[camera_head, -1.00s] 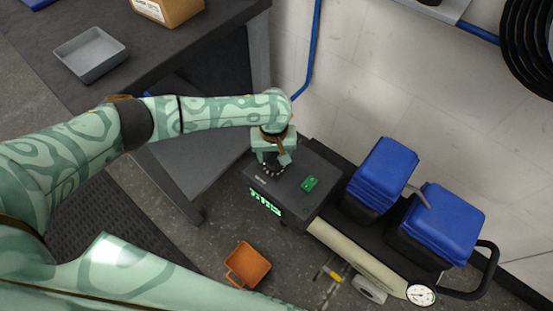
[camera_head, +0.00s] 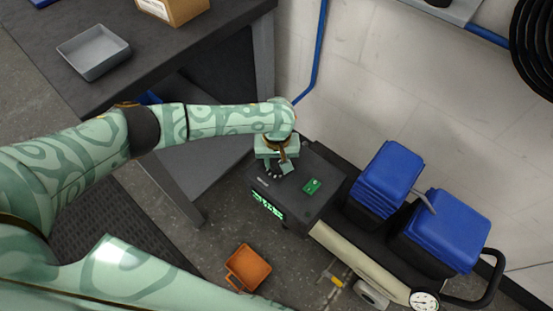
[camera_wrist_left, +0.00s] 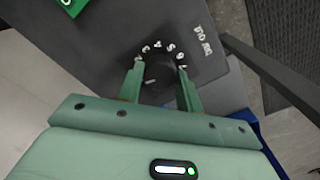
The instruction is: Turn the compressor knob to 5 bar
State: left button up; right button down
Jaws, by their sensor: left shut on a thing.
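The compressor's dark control box (camera_head: 310,205) stands at the middle of the head view. Its green lit display (camera_head: 268,206) is on the front face; I cannot read its digits surely. My left gripper (camera_head: 276,168) reaches down onto the box top and hides most of the knob there. In the left wrist view the round dark knob (camera_wrist_left: 160,75) sits between the two fingers of my left gripper (camera_wrist_left: 160,88), which is shut on it. A pale pointer line on the knob points to the lower left. White numbers arc around its far side. My right gripper is out of view.
A green switch (camera_head: 312,186) is on the box top, also seen in the wrist view (camera_wrist_left: 68,3). Two blue-topped units (camera_head: 388,172) and a pressure gauge (camera_head: 424,301) are to the right. A workbench (camera_head: 190,60) stands left, and an orange bin (camera_head: 247,268) is on the floor.

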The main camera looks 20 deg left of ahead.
pick_arm(q)
jog(key=m+p, duration=0.1)
jog(key=p, duration=0.2)
jog(key=m+p, duration=0.2)
jog(key=p, duration=0.1)
jog(key=shift+s+d+r, duration=0.1)
jog(key=shift+d+r, duration=0.05)
jog(key=shift+r, duration=0.25)
jog(key=shift+f+m+p, duration=0.3)
jog(key=shift+m+p, duration=0.2)
jog(key=shift+m, duration=0.5)
jog(key=m, duration=0.2)
jog(key=shift+f+m, duration=0.1)
jog(key=shift+m, duration=0.2)
jog(key=m, duration=0.3)
jog(key=shift+m, duration=0.3)
jog(key=m, duration=0.3)
jog(key=shift+m, duration=0.4)
jog(key=m, duration=0.3)
jog(key=shift+w+m, duration=0.2)
jog(key=shift+m, duration=0.1)
jog(key=m, duration=0.4)
jog(key=shift+m, duration=2.2)
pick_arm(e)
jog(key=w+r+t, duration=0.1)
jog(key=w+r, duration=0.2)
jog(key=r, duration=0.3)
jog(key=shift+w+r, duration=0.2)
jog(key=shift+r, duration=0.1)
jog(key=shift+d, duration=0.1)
